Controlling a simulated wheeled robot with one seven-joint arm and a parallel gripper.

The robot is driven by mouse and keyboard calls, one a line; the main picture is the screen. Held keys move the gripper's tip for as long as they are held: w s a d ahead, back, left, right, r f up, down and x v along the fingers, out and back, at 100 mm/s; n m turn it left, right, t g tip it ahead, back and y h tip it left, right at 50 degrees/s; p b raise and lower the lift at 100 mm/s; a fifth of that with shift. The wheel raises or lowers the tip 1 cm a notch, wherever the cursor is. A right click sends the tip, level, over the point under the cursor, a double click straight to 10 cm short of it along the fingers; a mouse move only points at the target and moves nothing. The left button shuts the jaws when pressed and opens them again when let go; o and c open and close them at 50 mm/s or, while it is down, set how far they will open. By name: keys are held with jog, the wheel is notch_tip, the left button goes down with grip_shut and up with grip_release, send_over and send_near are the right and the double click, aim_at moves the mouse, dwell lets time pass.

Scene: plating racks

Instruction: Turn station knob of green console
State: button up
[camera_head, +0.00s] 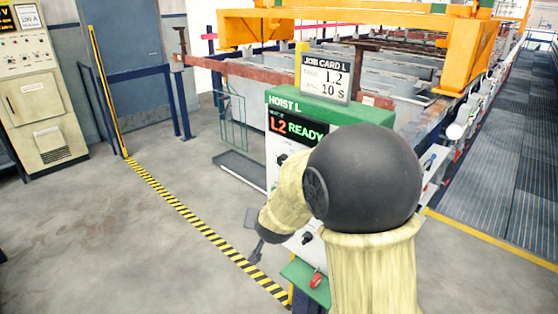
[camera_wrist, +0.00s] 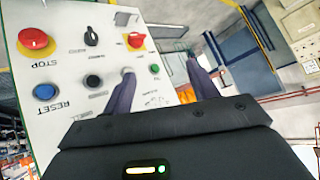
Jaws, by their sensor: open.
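The green console (camera_head: 330,107), marked HOIST L, stands at centre with a lit L2 READY display (camera_head: 297,128). My arm hides much of its front. In the wrist view its white panel (camera_wrist: 65,65) appears upside down. A black knob (camera_wrist: 90,36) sits between the red STOP button (camera_wrist: 36,40) and a red knob on a yellow plate (camera_wrist: 135,40). The small labels are hard to read, so I cannot tell which knob is the station knob. My gripper (camera_wrist: 160,64) is open and empty at the panel's right side; it also shows in the head view (camera_head: 254,237).
The panel also has a blue RESET button (camera_wrist: 45,92) and a black button (camera_wrist: 92,80). A job card (camera_head: 324,78) stands on the console top. Tanks and an orange hoist frame (camera_head: 470,50) lie behind. Open floor (camera_head: 130,240) spreads left, crossed by a striped line (camera_head: 190,218).

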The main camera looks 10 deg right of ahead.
aim_at(281, 162)
jog(key=w+a+r+m+t+h+p, duration=0.1)
jog(key=w+a+r+m+h+p, duration=0.2)
jog(key=m+h, duration=0.8)
jog(key=w+a+r+h, duration=0.2)
jog(key=w+a, duration=0.1)
jog(key=w, duration=0.1)
jog(key=shift+w+r+m+t+h+p, duration=0.2)
jog(key=shift+m+t+h+p, duration=0.1)
jog(key=shift+m+h+p, duration=0.1)
jog(key=p+x, duration=0.6)
jog(key=x, duration=1)
jog(key=shift+w+d+r+p, duration=0.1)
jog(key=shift+w+d+p, duration=0.1)
jog(key=shift+d+p, duration=0.15)
jog(key=shift+w+d, duration=0.2)
jog(key=shift+w, duration=0.05)
jog(key=shift+c, duration=0.5)
